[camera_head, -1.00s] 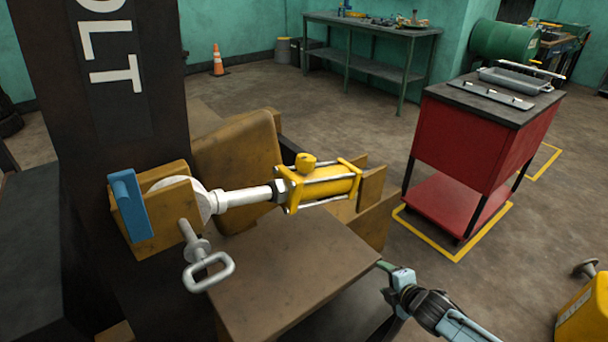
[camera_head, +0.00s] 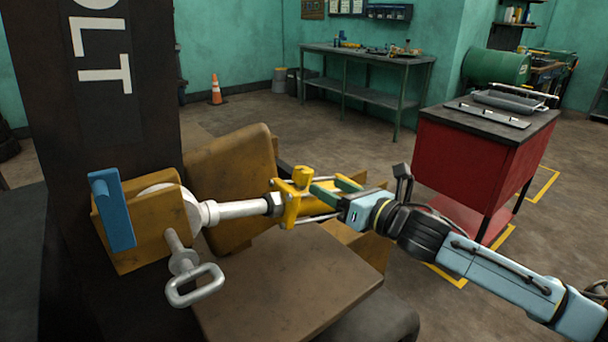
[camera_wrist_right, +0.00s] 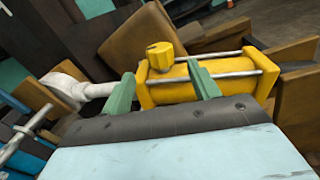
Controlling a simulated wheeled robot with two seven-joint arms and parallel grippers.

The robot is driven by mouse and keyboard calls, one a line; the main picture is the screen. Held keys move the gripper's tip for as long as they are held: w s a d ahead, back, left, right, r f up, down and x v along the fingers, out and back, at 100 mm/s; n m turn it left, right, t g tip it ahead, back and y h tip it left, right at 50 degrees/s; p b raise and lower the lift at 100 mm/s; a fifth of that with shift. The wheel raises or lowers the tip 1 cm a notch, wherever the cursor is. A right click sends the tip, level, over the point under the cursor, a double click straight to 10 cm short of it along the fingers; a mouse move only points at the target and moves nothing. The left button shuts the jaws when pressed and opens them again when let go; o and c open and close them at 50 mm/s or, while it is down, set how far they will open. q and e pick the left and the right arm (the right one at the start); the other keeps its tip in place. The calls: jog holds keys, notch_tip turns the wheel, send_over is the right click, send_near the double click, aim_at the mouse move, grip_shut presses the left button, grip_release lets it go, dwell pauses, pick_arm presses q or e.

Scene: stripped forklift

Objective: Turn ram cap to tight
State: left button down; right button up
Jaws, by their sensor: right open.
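The yellow ram (camera_head: 320,198) lies across the brown machine, its silver rod pointing left to a white eye in a yellow bracket. The yellow ram cap (camera_head: 303,177) stands up on the rod end of the ram. It also shows in the right wrist view (camera_wrist_right: 161,55). My right gripper (camera_head: 330,188) reaches in from the right over the ram. In the right wrist view its two green fingers (camera_wrist_right: 162,85) are spread apart, with the cap beyond and between them, not gripped. My left gripper is not in view.
A silver pin with a loop handle (camera_head: 195,284) sticks out below the blue-handled bracket (camera_head: 112,210). A brown plate (camera_head: 290,280) lies in front of the ram. A red cart (camera_head: 465,160) stands behind my right arm.

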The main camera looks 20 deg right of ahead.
aim_at(310, 177)
jog(key=x, duration=0.7)
jog(key=shift+w+a, duration=0.1)
jog(key=shift+w, duration=0.1)
jog(key=shift+w+a+b, duration=0.2)
jog(key=shift+w+b, duration=0.1)
jog(key=shift+w, duration=0.05)
jog(key=shift+w+a, duration=0.1)
jog(key=shift+w, duration=0.15)
jog(key=shift+c, duration=0.3)
jog(key=c, duration=0.9)
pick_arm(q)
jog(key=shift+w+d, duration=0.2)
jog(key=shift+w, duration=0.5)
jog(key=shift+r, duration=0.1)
